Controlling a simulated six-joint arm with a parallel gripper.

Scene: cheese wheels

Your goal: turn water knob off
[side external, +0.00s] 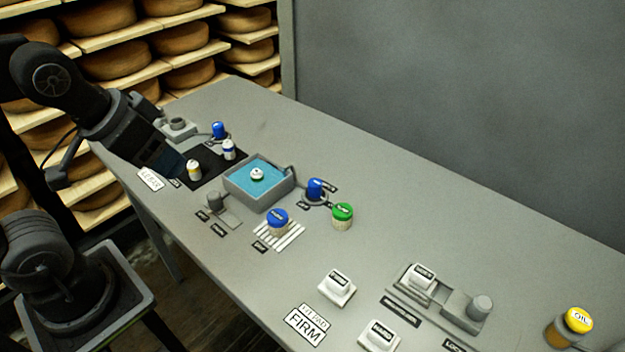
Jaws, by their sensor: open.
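A blue knob (316,188) stands on a round grey base just right of the water basin (268,202), with small dark labels beside it. It looks like the water knob, but its label is too small to read, so I cannot tell its setting. A second blue knob (219,130) stands farther back, behind the black mat. My gripper (183,168) is open over the left part of the black mat, close to a yellow-and-white jar (194,169). I cannot tell whether it touches the jar. It is well left of the basin and apart from the blue knob beside it.
A blue-and-white jar (229,150) stands on the black mat (208,176). A small white item sits in the basin. A green-lidded jar (342,215), a blue-lidded jar (277,221) on a striped rack, and a grey lever (216,202) crowd the basin. The table's back right is clear.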

